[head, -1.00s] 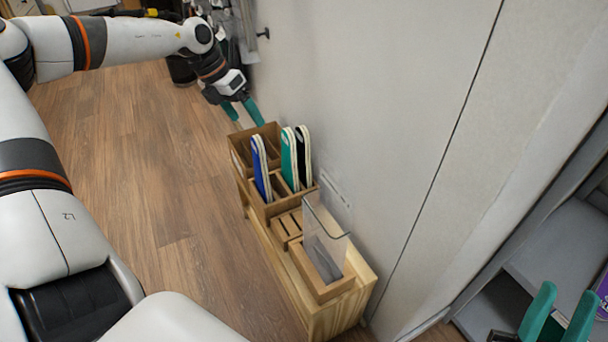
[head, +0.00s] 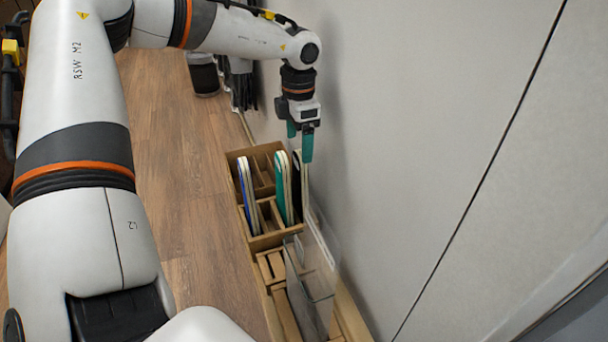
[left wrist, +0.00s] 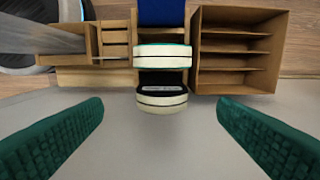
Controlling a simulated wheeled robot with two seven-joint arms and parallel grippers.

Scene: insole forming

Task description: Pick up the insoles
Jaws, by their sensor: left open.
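A blue insole (head: 248,188), a green insole (head: 281,188) and a black insole (head: 297,182) stand upright in the slots of a wooden holder (head: 266,241). In the left wrist view the blue insole (left wrist: 161,12), the green one (left wrist: 162,56) and the black one (left wrist: 162,90) line up in a column between the finger directions. My left gripper (head: 299,143) is open and empty, pointing down just above the black insole near the wall. Its teal fingers (left wrist: 160,135) stand wide apart in the left wrist view. My right gripper is not in view.
An empty slotted wooden box (left wrist: 240,50) adjoins the insoles. A clear upright panel (head: 312,280) stands on the near end of the wooden stand. The white wall (head: 420,130) rises close on the right. Wooden floor (head: 170,150) lies open to the left.

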